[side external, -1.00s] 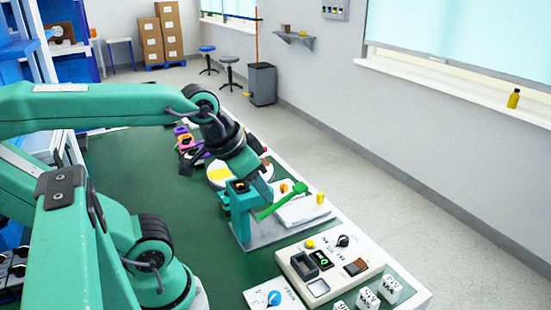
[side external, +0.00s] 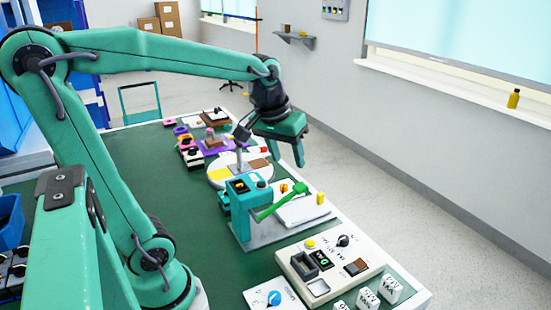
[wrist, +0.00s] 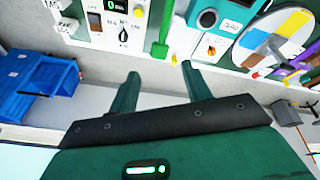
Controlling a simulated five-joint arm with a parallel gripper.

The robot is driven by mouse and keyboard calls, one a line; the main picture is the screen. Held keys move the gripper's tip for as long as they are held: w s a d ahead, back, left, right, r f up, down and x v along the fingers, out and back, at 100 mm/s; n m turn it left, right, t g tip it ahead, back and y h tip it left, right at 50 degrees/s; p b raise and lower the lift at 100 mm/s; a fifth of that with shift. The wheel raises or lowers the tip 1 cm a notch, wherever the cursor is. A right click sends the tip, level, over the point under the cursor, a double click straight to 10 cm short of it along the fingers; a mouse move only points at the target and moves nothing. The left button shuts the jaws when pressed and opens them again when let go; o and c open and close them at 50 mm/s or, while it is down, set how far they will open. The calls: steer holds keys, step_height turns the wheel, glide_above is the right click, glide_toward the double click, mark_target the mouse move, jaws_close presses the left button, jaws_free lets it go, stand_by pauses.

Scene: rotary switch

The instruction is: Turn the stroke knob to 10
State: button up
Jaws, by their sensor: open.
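I cannot read which control is labelled stroke. A teal press-like machine (side external: 240,204) with a green lever (side external: 279,203) stands on a grey base; in the wrist view the machine (wrist: 208,18) is at the top. An orange knob (wrist: 211,50) sits on a white plate beside it. A black pointer knob (side external: 343,240) is on a white control panel; the wrist view shows this knob (wrist: 124,35) too. A blue round knob (side external: 274,298) is on a white plate at the front. My gripper (side external: 270,148) is open and empty, raised above the bench; its fingers (wrist: 160,75) touch nothing.
A round disc (side external: 217,174) with a yellow sector lies behind the machine. Several white labelled blocks (side external: 389,288) stand at the front right.

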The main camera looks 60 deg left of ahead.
steer(key=w+a+f+n+g, duration=0.2)
steer(key=w+a+f+n, duration=0.3)
steer(key=w+a, duration=0.35)
steer(key=n+g, duration=0.2)
steer(key=n, duration=0.3)
glide_above(284, 185)
steer(key=d, duration=0.1)
steer(key=shift+h, duration=0.4)
steer(key=f, duration=1)
steer(key=shift+w+f, duration=0.2)
steer(key=shift+f, duration=0.1)
steer(key=shift+a+f, duration=0.4)
steer(key=shift+f, duration=0.05)
steer(key=shift+s+f, duration=0.15)
steer(key=shift+f, duration=3.75)
steer(key=shift+c, duration=0.2)
steer(key=c, duration=0.9)
